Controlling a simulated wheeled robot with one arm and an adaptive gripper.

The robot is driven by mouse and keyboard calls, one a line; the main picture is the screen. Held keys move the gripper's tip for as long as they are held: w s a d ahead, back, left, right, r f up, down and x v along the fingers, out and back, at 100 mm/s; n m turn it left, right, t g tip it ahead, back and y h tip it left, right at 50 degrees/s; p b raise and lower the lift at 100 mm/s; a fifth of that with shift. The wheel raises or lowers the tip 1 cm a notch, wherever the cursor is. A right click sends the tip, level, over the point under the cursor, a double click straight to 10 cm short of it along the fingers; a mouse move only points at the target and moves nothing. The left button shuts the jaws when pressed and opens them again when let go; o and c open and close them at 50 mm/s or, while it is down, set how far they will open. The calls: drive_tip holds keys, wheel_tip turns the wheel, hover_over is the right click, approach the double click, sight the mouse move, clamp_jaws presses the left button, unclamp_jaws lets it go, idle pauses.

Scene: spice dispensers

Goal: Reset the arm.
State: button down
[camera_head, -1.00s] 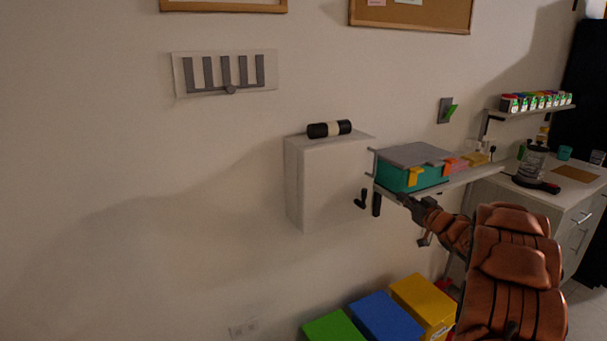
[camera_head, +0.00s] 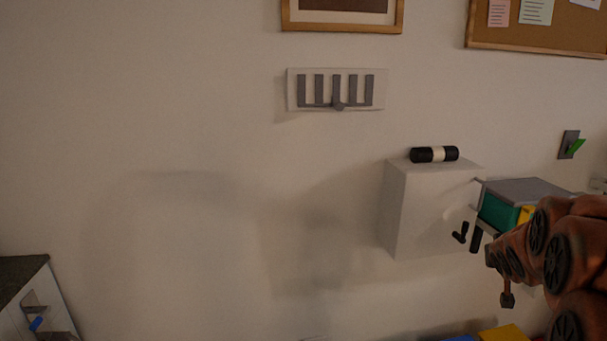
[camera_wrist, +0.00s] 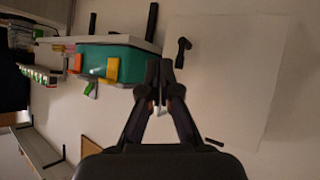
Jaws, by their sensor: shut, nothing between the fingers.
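My arm reaches in from the right edge in the head view, where its links hide part of the shelf. My gripper (camera_wrist: 160,88) shows in the wrist view, with its fingers together and nothing between them. It points at the wall beside a teal box (camera_wrist: 118,62) on a shelf. The gripper's fingertips are not clearly seen in the head view.
A white wall box (camera_head: 425,210) carries a black-and-white cylinder (camera_head: 434,154) on top. A black crank handle (camera_head: 460,233) is at its right. Yellow (camera_head: 503,334) shows low at the bottom edge.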

drive_tip(key=s+a+f+n+g+y, duration=0.1)
drive_tip(key=s+a+g, duration=0.3)
drive_tip(key=s+a, duration=0.5)
drive_tip(key=s+a+f+n+g+y, duration=0.1)
drive_tip(key=s+a+f+g+y, duration=0.1)
drive_tip(key=s+a, duration=0.8)
drive_tip(key=s+a+f+n+g+y, duration=0.1)
drive_tip(key=s+a+f+g, duration=0.3)
drive_tip(key=s+a, duration=0.6)
drive_tip(key=s+g+y, duration=0.1)
drive_tip(key=s, duration=1.1)
drive_tip(key=shift+s+a+g, duration=0.15)
drive_tip(key=shift+g, duration=0.15)
drive_tip(key=c, duration=1.9)
unclamp_jaws()
